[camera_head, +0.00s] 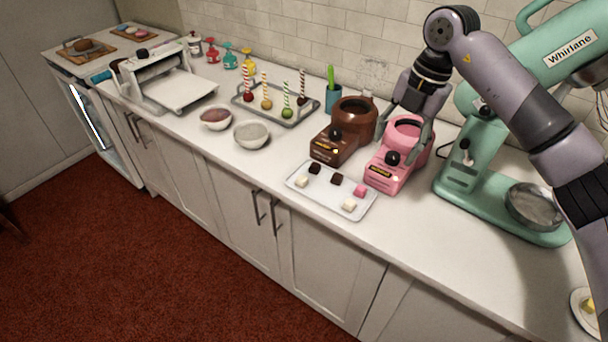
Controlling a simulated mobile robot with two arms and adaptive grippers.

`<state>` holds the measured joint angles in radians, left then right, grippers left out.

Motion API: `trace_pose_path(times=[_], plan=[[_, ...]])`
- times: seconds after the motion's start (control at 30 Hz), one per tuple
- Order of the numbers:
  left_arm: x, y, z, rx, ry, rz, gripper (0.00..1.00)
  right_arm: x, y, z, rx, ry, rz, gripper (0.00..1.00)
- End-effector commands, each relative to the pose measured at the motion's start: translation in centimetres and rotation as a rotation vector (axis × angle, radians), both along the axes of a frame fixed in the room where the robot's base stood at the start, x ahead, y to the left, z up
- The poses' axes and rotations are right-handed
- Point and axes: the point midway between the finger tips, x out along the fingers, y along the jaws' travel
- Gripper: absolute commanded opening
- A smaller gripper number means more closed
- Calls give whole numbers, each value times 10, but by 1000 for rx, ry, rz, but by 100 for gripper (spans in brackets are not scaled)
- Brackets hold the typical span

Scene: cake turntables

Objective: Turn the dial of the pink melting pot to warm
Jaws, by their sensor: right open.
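The pink melting pot (398,152) stands on the white counter, to the right of a brown melting pot (343,127). Its black dial (392,158) sits on the sloped front, above a small dark label with yellow marks too small to read. My right gripper (401,138) is open and points down over the pink pot, with its fingers on either side of the pot's upper part. It is above and behind the dial. I cannot tell whether the fingers touch the pot. My left gripper is out of view.
A white tray (330,200) with several small cubes lies in front of the pots. A green mixer (478,160) with a metal bowl (534,203) stands close on the right. A blue cup (333,98), a rack of dipped sticks and two bowls are further left.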

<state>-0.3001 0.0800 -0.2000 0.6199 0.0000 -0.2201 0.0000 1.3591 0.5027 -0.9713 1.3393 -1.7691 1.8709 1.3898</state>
Motion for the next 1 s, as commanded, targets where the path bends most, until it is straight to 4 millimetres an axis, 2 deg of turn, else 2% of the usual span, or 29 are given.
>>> trace_pose_path(times=[0.2,0.5,0.8,1.0], plan=[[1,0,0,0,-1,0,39,-5,40,-15,141,-20,90,55],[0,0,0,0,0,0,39,-18,97,-26,362,-57,195,55],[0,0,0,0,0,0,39,-35,152,-23,608,-102,267,55],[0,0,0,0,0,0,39,-43,173,-17,725,-124,285,55]])
